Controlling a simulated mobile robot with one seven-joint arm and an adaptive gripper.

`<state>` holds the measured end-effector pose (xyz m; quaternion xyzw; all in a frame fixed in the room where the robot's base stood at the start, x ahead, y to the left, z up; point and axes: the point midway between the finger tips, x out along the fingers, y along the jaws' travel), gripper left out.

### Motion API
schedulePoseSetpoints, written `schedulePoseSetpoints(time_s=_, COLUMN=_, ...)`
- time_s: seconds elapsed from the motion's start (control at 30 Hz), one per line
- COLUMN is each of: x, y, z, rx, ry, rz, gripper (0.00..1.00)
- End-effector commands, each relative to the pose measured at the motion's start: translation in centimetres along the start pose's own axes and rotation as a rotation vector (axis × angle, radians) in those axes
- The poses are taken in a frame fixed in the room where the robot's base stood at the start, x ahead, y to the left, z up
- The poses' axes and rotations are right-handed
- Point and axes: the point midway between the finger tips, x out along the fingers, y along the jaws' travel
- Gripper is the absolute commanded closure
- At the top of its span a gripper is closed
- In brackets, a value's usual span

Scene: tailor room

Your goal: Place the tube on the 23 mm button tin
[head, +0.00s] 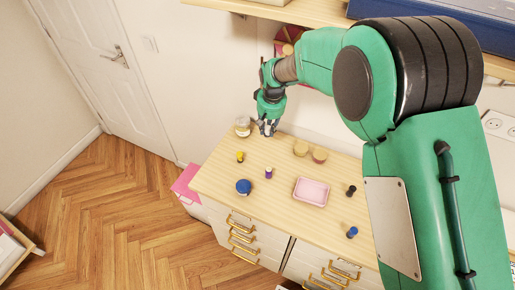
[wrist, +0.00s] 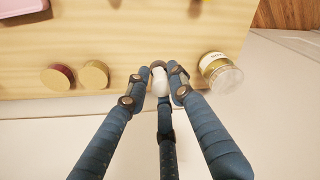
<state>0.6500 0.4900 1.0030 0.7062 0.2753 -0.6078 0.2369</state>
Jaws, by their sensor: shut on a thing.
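My gripper (head: 266,128) is at the back of the table, beside the glass jar. In the wrist view its fingers (wrist: 160,76) are shut on a small white thing (wrist: 160,84), likely the tube, mostly hidden by the fingers. I cannot tell whether it touches the tabletop. Two low round tins stand to the right in the head view: a tan one (head: 301,148) and a dark red one with a tan lid (head: 319,155). They also show in the wrist view, tan (wrist: 94,75) and red (wrist: 59,77). No size is readable, so I cannot tell which is 23 mm.
The glass jar (head: 243,126) stands close left of my gripper. A yellow spool (head: 240,157), purple spool (head: 268,173), blue round thing (head: 243,187), pink tray (head: 311,192), black spool (head: 351,190) and blue spool (head: 352,232) stand farther forward. A shelf (head: 300,10) overhangs the wall.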

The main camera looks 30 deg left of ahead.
Motion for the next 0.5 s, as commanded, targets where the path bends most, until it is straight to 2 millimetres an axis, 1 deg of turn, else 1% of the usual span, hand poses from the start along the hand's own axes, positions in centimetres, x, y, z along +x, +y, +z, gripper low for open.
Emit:
schedulePoseSetpoints(time_s=0.17, x=-0.4, y=-1.1, z=1.4, rx=-0.003, ry=0.0, rz=0.0, gripper=1.0)
schedulePoseSetpoints(time_s=0.27, x=-0.7, y=-2.2, z=3.0, rx=-0.004, ry=-0.002, rz=-0.001, gripper=1.0)
schedulePoseSetpoints(time_s=0.37, x=-1.1, y=-3.6, z=5.1, rx=-0.006, ry=-0.002, rz=-0.001, gripper=1.0)
schedulePoseSetpoints(time_s=0.5, x=-1.7, y=-5.8, z=8.9, rx=-0.01, ry=-0.003, rz=-0.002, gripper=1.0)
